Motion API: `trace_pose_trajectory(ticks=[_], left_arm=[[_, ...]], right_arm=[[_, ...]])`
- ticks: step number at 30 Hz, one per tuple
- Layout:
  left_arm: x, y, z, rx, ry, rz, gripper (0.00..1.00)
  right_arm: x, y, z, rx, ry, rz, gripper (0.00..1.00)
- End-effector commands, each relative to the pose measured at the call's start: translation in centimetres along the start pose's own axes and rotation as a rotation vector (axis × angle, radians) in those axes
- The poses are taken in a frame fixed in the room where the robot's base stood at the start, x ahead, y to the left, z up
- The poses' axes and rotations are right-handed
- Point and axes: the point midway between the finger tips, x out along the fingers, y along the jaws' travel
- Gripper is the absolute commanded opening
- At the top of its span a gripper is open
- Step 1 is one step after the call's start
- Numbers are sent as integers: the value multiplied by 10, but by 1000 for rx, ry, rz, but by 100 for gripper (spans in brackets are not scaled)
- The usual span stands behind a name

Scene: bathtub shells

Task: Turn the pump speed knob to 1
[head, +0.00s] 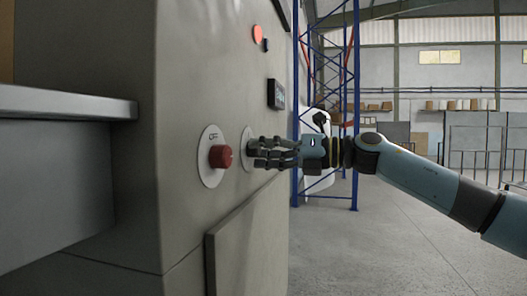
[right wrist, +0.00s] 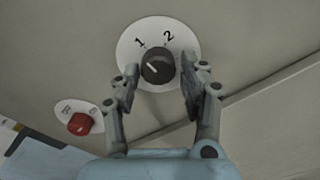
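The pump speed knob (right wrist: 158,66) is a black round knob on a white disc (right wrist: 128,54) marked 1 and 2. Its short white mark shows on the knob's left part, and I cannot tell exactly which label it lines up with. My right gripper (right wrist: 162,76) is open, with one finger on each side of the knob and small gaps visible. In the head view, my right gripper (head: 254,153) reaches the panel from the right, and its fingers hide the knob there. The disc's edge (head: 246,139) shows behind them. My left gripper is not in view.
A red knob (head: 221,156) on a white disc marked OFF sits left of my gripper; it also shows in the right wrist view (right wrist: 79,123). A small dark display (head: 276,94) and an orange-red light (head: 257,33) are above. A raised panel (head: 247,244) lies below.

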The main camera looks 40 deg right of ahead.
Motion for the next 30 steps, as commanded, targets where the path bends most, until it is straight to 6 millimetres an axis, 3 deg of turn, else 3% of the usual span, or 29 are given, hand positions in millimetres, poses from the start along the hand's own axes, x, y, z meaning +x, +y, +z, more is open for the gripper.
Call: trace_pose_trajectory(ticks=[3,13,24,30], left_arm=[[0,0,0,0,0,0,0],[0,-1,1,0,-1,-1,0],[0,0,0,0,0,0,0],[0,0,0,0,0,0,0]], right_arm=[[0,1,1,0,-3,1,57],[0,6,8,-3,-5,2,57],[0,50,64,-5,-6,3,57],[0,61,79,-1,-4,2,57]])
